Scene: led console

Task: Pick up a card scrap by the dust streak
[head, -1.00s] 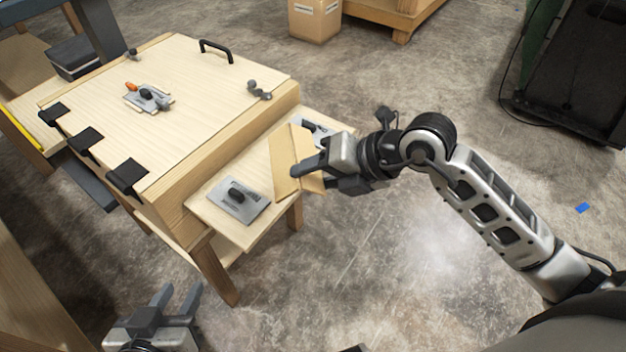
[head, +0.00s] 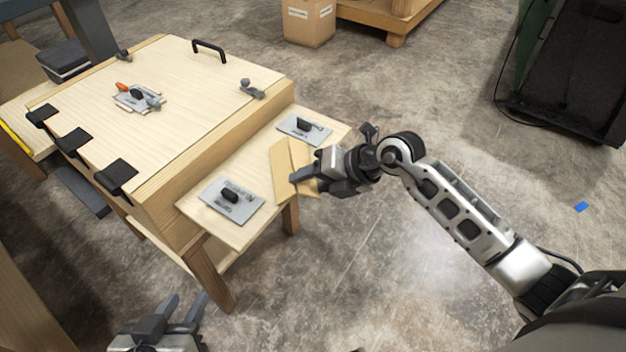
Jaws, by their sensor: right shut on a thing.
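A tan folded card scrap (head: 284,170) is at the small side shelf of the wooden console. My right gripper (head: 305,177) is shut on the card scrap at its right side, near the shelf's right edge. I cannot tell whether the card touches the shelf. My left gripper (head: 180,312) is open and empty low at the lower left, over the floor. I cannot make out a dust streak with certainty; pale scratches show on the floor.
The side shelf (head: 228,232) holds two grey plates with black knobs, a near one (head: 231,199) and a far one (head: 303,128). The console lid (head: 165,75) has a black handle (head: 209,49) and black hinges. A cardboard box (head: 309,22) stands behind.

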